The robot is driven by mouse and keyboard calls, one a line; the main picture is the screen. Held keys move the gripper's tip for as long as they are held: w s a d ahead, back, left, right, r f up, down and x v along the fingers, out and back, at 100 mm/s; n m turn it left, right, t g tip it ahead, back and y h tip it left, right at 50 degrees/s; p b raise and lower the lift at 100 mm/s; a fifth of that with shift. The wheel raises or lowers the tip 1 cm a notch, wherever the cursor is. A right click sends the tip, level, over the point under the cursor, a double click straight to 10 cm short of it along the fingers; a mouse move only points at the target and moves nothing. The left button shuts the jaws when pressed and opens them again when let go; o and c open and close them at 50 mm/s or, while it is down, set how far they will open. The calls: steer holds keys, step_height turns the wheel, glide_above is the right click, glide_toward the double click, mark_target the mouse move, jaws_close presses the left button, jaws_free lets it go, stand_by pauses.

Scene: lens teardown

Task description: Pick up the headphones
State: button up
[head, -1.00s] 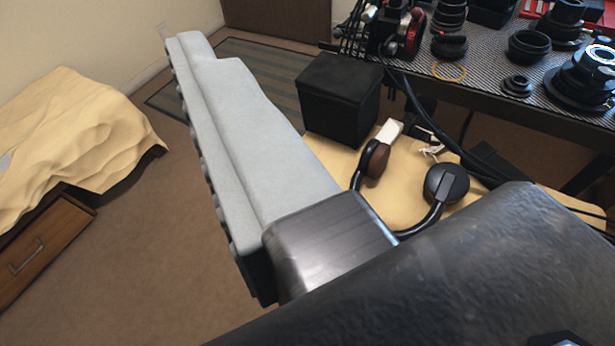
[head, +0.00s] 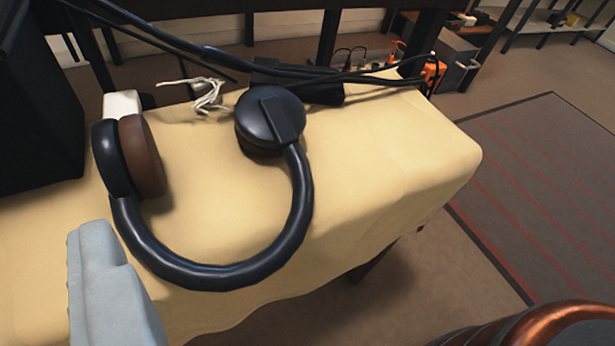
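The headphones (head: 215,275) lie on a table covered with a yellow cloth. Their black band curves toward me. One ear cup, with a brown pad, is at the left, and the other, a round black cup, is at the back right. One pale grey finger of my gripper (head: 105,285) shows at the lower left, just in front of the band's left side. I cannot tell whether it touches the band. The other finger is out of view, so the opening is hidden.
A black box (head: 35,110) stands left of the headphones. A white block (head: 122,103), a white cable (head: 207,95) and black cables (head: 200,45) lie behind them. The cloth (head: 390,165) is bare to the right. A rounded copper-dark shape (head: 545,328) fills the lower right corner.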

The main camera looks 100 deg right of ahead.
mark_target(127, 167)
steer(key=d+f+g, duration=0.1)
steer(key=d+f, duration=0.2)
steer(key=d, duration=0.1)
steer(key=w+d+f, duration=0.1)
steer(key=d+f, duration=0.2)
steer(key=d, duration=0.1)
steer(key=w+d+f+m+g, duration=0.1)
steer(key=d+f, duration=0.2)
steer(key=shift+d+f+g+h, duration=0.1)
steer(key=shift+d+g+h, duration=0.2)
steer(key=shift+d, duration=0.1)
steer(key=shift+x, duration=3.2)
steer(key=shift+w, duration=0.15)
steer(key=c, duration=1.2)
